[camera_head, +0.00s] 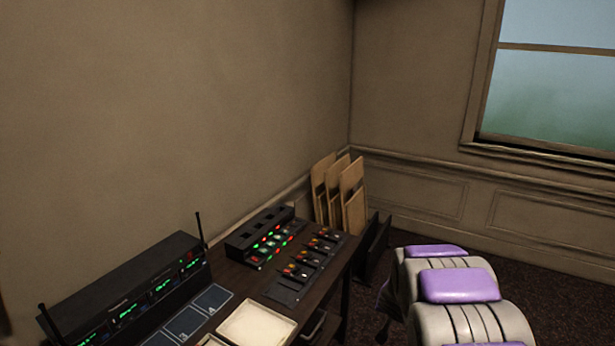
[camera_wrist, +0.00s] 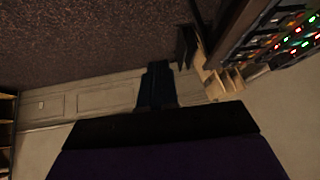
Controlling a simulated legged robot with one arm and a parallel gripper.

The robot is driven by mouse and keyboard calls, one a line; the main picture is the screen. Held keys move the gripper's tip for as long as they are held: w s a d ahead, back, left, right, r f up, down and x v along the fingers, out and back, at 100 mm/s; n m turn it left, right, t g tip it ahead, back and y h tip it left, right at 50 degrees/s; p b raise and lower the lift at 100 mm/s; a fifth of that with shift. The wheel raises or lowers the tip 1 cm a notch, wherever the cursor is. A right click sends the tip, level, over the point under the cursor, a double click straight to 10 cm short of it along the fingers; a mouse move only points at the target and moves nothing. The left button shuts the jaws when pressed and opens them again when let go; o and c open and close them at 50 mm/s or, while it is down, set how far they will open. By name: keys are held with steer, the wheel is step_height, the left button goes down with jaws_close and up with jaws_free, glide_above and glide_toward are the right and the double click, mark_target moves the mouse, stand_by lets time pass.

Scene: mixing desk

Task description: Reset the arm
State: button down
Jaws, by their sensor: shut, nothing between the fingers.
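My arm (camera_head: 455,285) shows at the lower right of the head view, with purple pads on pale grey links. It is beside the right edge of the desk (camera_head: 335,285). My gripper (camera_wrist: 158,72) is in the middle of the wrist view as a dark narrow shape beyond a wide dark and purple body. Its fingers are together with nothing seen between them. I cannot make it out clearly in the head view. The mixing panel (camera_head: 305,265) with its lit buttons lies on the desk; part of it shows at the upper right of the wrist view (camera_wrist: 285,38).
A black rack unit (camera_head: 130,290) with antennas stands at the left on the desk. A cream tray (camera_head: 257,328) lies in front. Wooden boards (camera_head: 340,190) lean by the corner. A window (camera_head: 550,80) is at the right. Dark carpet (camera_head: 545,285) lies open beyond my arm.

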steer(key=s+r+g+h, duration=0.1)
steer(key=s+r+g, duration=0.1)
steer(key=s+r, duration=0.5)
steer(key=s+r+g+h, duration=0.15)
steer(key=s+r, duration=0.25)
steer(key=s, duration=0.8)
steer(key=s+a+r+n+g+y, duration=0.1)
steer(key=s+a, duration=0.2)
steer(key=s, duration=0.6)
steer(key=s+a+r+n+g+y, duration=0.1)
steer(key=s+a, duration=0.3)
steer(key=s, duration=0.5)
steer(key=s+a+r+n+g+y, duration=0.1)
steer(key=s+a+n+g+y, duration=0.1)
steer(key=s, duration=0.7)
steer(key=shift+a+r+n+g, duration=0.25)
steer(key=shift+a+n+g, duration=0.2)
steer(key=shift+a, duration=0.2)
steer(key=shift+d+y, duration=0.1)
steer(key=shift+y, duration=0.15)
